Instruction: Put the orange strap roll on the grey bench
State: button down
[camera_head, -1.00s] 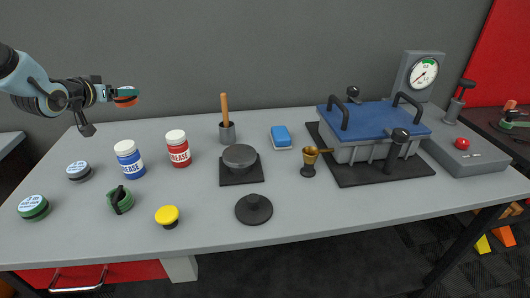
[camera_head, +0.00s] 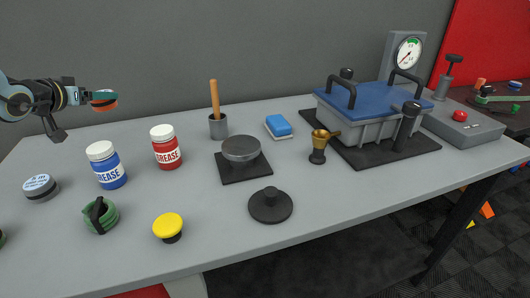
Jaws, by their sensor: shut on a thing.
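My gripper (camera_head: 104,97) is at the upper left, raised above the far left part of the grey bench (camera_head: 330,205). It is shut on the orange strap roll (camera_head: 103,106). Only a small orange part of the roll shows, below a teal finger; the rest is hidden. The grey bench is a long table with a flat grey top on dark legs.
Blue (camera_head: 108,168) and red (camera_head: 166,149) grease jars, a green strap roll (camera_head: 101,216), a yellow-topped knob (camera_head: 168,227) and a black lidded disc (camera_head: 270,205) crowd the bench. A blue-lidded machine (camera_head: 375,115) stands at right.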

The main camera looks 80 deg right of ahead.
aim_at(115, 147)
jog(key=shift+w+f+b, duration=0.3)
jog(key=shift+f+b, duration=0.05)
jog(key=shift+f, duration=0.35)
notch_tip(115, 147, down, 10)
jog(key=shift+r+p, duration=0.1)
jog(key=shift+p, duration=0.5)
jog(key=shift+f, duration=0.3)
grip_release()
jog(key=shift+r, duration=0.1)
